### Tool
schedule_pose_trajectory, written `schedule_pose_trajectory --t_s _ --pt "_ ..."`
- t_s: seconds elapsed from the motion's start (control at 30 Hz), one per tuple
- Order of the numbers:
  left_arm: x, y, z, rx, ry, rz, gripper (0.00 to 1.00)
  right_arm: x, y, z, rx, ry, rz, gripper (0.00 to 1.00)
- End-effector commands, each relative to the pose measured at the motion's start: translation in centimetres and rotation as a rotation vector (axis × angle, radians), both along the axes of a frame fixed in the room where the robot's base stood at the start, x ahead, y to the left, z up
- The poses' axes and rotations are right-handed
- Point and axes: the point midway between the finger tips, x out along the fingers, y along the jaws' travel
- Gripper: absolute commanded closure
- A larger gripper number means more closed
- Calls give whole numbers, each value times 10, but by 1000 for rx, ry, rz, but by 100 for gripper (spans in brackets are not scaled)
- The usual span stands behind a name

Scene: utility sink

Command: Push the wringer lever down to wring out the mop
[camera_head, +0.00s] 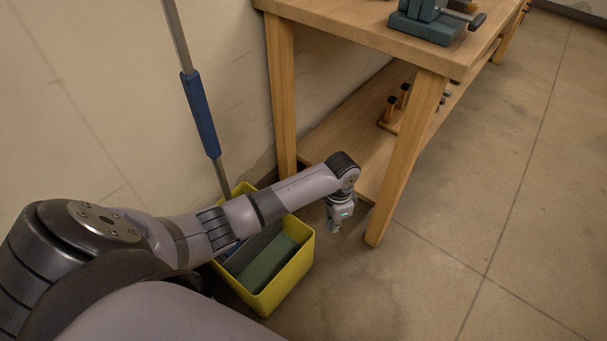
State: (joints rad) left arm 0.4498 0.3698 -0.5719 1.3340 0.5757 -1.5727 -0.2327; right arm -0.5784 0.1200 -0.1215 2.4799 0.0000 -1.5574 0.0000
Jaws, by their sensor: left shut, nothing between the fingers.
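A yellow mop bucket (290,277) stands on the floor by the wall, partly hidden under my left arm. A mop handle with a blue grip (201,113) rises from it, tilted to the left toward the wall. Inside the bucket is a grey-green surface (268,262); I cannot tell if it is water or part of the wringer. The wringer lever cannot be made out. My left gripper (335,226) points down just right of the bucket's right rim, shut and empty, apart from the bucket. My right gripper is not in view.
A wooden workbench (360,35) stands right behind the bucket, its front leg (405,160) close to my left gripper. A teal vise (428,22) sits on top. A lower shelf (345,150) holds small items. The floor (500,230) to the right is clear.

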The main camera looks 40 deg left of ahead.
Motion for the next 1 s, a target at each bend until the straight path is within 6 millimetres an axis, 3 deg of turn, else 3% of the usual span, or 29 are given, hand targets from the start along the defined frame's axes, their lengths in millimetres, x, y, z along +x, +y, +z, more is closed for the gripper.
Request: schedule_pose_trajectory --t_s 0.03,0.2,0.43,0.63,1.0 --pt "20 19 8 24 9 14 100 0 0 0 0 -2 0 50" --pt "67 79 39 69 45 77 100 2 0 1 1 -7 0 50" --pt "102 142 83 88 60 182 100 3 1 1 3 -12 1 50" --pt "112 164 102 88 60 225 100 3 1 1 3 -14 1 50" --pt "113 166 103 86 60 229 100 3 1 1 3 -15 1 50"
